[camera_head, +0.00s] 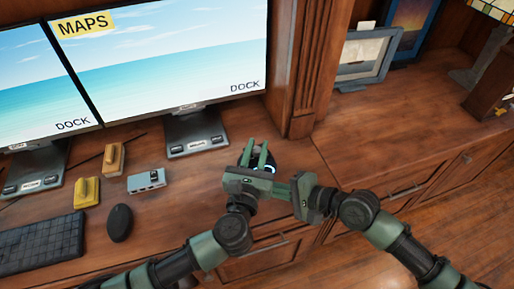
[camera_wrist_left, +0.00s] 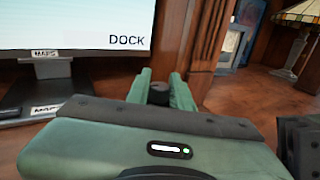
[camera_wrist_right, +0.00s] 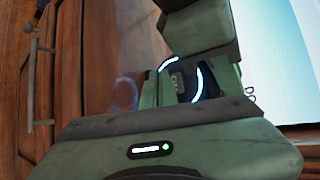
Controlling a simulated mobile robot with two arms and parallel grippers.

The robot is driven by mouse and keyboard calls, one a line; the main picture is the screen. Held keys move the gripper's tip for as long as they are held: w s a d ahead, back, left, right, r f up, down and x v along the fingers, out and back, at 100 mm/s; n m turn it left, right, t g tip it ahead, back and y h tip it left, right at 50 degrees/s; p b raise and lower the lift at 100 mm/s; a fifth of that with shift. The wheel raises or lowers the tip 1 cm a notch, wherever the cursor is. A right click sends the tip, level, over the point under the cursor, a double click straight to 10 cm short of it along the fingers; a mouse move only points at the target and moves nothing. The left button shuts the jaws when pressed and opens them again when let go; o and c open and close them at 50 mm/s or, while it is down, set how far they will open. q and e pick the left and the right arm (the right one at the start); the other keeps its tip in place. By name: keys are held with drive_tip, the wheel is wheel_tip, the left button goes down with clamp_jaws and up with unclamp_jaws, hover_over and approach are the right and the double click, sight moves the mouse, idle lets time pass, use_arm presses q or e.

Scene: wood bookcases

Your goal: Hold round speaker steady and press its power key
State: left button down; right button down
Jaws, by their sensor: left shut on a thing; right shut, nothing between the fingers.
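The round speaker (camera_head: 270,160) is a small dark body with a glowing blue ring, near the desk's front edge. My left gripper (camera_head: 256,145) is shut on it, with a finger on each side. In the left wrist view its dark rounded top (camera_wrist_left: 158,92) shows between the fingers. My right gripper (camera_head: 276,187) is shut and empty, reaching in from the right close to the speaker. In the right wrist view the speaker's ringed face (camera_wrist_right: 178,80) is partly covered. I cannot make out the power key or whether the right fingertips touch it.
Two monitors (camera_head: 170,50) stand behind. A wooden post (camera_head: 302,70) rises behind right. The right counter (camera_head: 380,125) is mostly clear.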

drive_tip(key=shift+s+d, duration=0.3)
drive_tip(key=shift+s, duration=0.6)
drive_tip(key=shift+s+d, duration=0.3)
drive_tip(key=shift+s, duration=0.6)
drive_tip(key=shift+s+d, duration=0.3)
drive_tip(key=shift+s, duration=0.6)
use_arm(q)
drive_tip(key=c, duration=1.2)
unclamp_jaws()
drive_tip(key=shift+o, duration=0.2)
drive_tip(key=s+a, duration=0.2)
drive_tip(key=s, duration=1)
drive_tip(key=shift+a, duration=0.25)
